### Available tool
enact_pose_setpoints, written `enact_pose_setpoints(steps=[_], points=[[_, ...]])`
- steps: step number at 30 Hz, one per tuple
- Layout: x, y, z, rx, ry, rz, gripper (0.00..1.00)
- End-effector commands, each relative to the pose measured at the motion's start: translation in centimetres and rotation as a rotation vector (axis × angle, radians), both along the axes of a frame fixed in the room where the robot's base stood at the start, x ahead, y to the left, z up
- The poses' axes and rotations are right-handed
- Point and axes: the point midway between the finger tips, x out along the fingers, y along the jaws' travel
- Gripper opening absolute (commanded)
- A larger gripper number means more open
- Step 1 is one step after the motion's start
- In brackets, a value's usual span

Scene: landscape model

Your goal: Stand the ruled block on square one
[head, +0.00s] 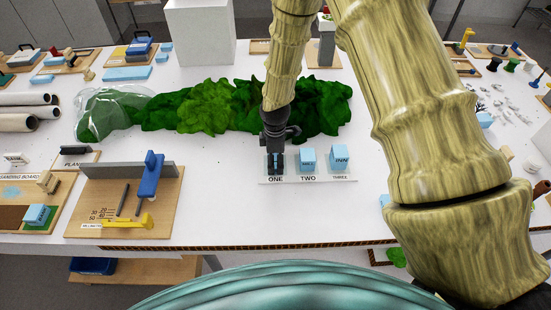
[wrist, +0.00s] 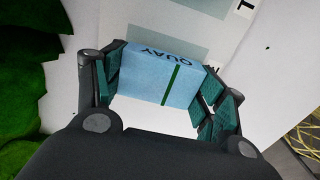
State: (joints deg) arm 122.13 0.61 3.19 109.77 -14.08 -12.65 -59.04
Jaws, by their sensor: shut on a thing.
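My gripper (head: 276,162) is over square one of a white strip (head: 291,180) labelled ONE, TWO, THREE. In the wrist view, my gripper (wrist: 160,88) is shut on a light blue block (wrist: 148,78), marked QUAY, with one dark green line ruled across it. I cannot tell whether its underside touches square one, which is mostly hidden. One light blue block (head: 308,158) stands on square two and another (head: 340,154) on square three; both bear small lettering. A grey square (wrist: 178,42) of the strip shows beyond the held block.
Green model bushes (head: 205,107) lie close behind the strip. A wooden board (head: 165,215) with a blue and a yellow tool is to the left. Another blue block (head: 38,214) sits on the far left board. Bare white table (head: 225,205) lies in front and left of the strip.

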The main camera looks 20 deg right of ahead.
Motion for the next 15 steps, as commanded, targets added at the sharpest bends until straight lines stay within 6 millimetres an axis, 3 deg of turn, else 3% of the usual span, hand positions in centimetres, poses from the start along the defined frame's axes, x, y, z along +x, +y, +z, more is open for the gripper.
enact_pose_setpoints(steps=[3,7,15], points=[[-0.02,0.01,-0.32,0.0,0.0,0.0,0.64],[-0.01,0.0,-0.25,0.0,0.0,0.0,0.91],[-0.01,-0.01,-0.23,0.0,0.0,0.0,0.92]])
